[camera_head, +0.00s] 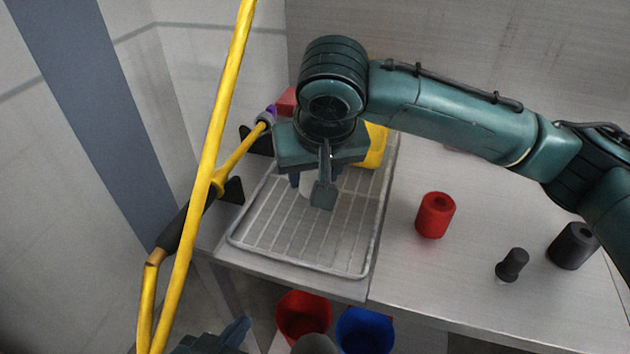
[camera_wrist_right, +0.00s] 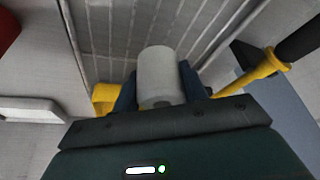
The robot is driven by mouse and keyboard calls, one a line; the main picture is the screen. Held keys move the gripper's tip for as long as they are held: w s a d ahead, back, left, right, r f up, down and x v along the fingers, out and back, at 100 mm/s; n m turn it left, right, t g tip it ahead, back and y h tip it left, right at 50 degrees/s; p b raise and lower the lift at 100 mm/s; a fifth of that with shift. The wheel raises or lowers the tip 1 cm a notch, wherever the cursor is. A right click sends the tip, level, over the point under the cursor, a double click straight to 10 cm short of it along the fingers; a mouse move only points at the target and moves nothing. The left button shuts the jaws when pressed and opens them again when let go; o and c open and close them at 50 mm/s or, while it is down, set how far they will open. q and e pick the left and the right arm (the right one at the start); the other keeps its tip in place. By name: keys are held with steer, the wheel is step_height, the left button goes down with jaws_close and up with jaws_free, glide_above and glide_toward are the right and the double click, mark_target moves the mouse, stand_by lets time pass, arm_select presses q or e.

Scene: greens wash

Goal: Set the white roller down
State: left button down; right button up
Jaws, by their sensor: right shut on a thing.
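The white roller (camera_wrist_right: 160,72) is a short pale cylinder between the two fingers of my right gripper (camera_wrist_right: 158,88) in the right wrist view. In the head view my right gripper (camera_head: 310,188) points down over the wire rack (camera_head: 262,226). It is shut on the roller, and only a small pale part of the roller (camera_head: 306,184) shows behind a finger. I cannot tell whether the roller touches the rack. A teal part of my left gripper (camera_head: 215,336) shows at the bottom edge, too cut off to tell its jaws.
A red roller (camera_head: 435,215), a small dark knobbed piece (camera_head: 512,264) and a dark grey roller (camera_head: 572,246) stand on the table right of the rack. A yellow thing (camera_head: 376,146) is behind my gripper. A yellow pole (camera_head: 208,165) rises at left. Red (camera_head: 303,316) and blue (camera_head: 364,330) buckets sit below the front edge.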

steer(key=shift+f, duration=1.15)
steer(key=shift+f, duration=0.15)
steer(key=o, duration=1)
steer(key=p+v, duration=0.1)
steer(key=v, duration=1.1)
steer(key=shift+r, duration=0.2)
